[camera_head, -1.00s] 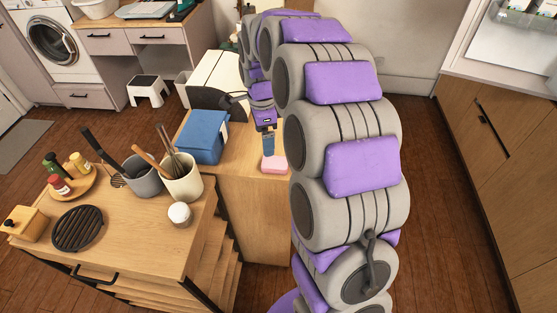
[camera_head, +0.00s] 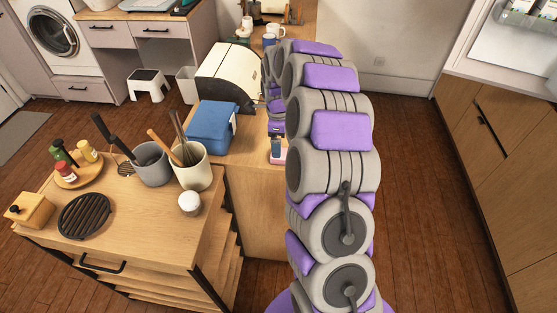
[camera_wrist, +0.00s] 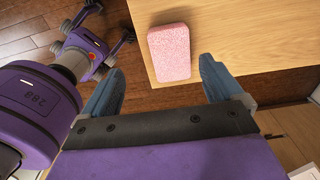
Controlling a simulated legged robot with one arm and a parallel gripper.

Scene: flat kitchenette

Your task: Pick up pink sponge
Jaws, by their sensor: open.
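The pink sponge (camera_wrist: 169,53) lies flat on the wooden counter top near its edge and corner in the wrist view. In the head view the sponge (camera_head: 279,159) shows only in part beside my gripper (camera_head: 277,146), at the right end of the counter. My gripper (camera_wrist: 160,88) has its two blue-grey fingers spread wide in the wrist view. The sponge lies ahead of the fingertips, between their lines, with nothing held. In the head view my arm hides some of the counter around it.
A blue box (camera_head: 211,127) and a cream bread bin (camera_head: 230,75) stand on the same counter (camera_head: 245,155). A nearer wooden cart (camera_head: 140,235) holds utensil pots, a round white jar (camera_head: 190,204) and a black trivet (camera_head: 85,216). Floor is clear right of my arm.

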